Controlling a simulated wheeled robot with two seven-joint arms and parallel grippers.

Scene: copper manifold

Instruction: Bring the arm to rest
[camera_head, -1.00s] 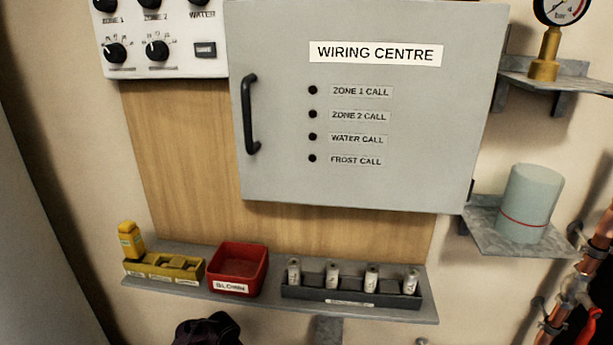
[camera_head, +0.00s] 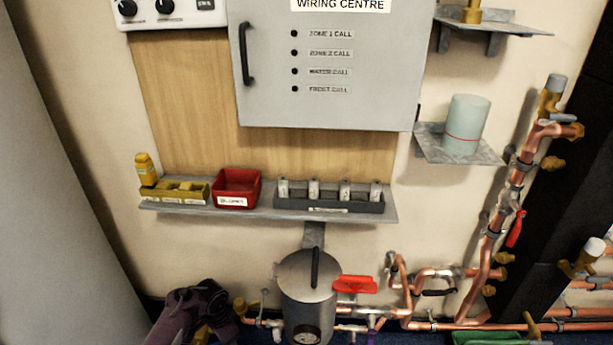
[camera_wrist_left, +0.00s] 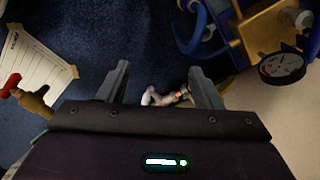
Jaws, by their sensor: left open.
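My left gripper (camera_wrist_left: 162,85) shows in the left wrist view with its two grey fingers apart. Nothing is held between them; blue floor and a small pale and copper fitting show beyond the gap. In the head view, a dark purple part of my left arm (camera_head: 188,310) is low at the left, below the shelf and left of the grey canister (camera_head: 308,285). Its fingers cannot be made out there. My right gripper is in neither view.
A shelf (camera_head: 372,214) carries a yellow tray (camera_head: 175,193), a red bin (camera_head: 237,184) and a dark rack (camera_head: 330,202) of small cylinders. Copper pipes (camera_head: 490,250) run at the right. The wrist view shows a gauge (camera_wrist_left: 282,64) and a paper sheet (camera_wrist_left: 30,62).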

